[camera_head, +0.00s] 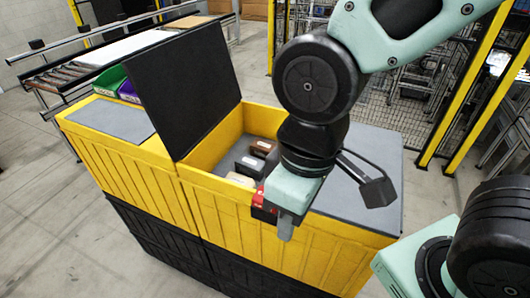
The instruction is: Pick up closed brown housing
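A brown block-like item (263,147), which looks like the brown housing, lies inside the open section of a yellow bin (225,158). It is small in view, and I cannot tell whether it is closed. My gripper (285,228) points down over the front wall of the bin, nearer to me than the brown item and to its lower right. Only one grey fingertip shows clearly, so its opening is unclear. My wrist and gripper hide the right part of the open section.
A raised black lid (185,85) stands left of the opening. Grey covers (112,117) flank it. A conveyor (75,75) and yellow posts stand behind.

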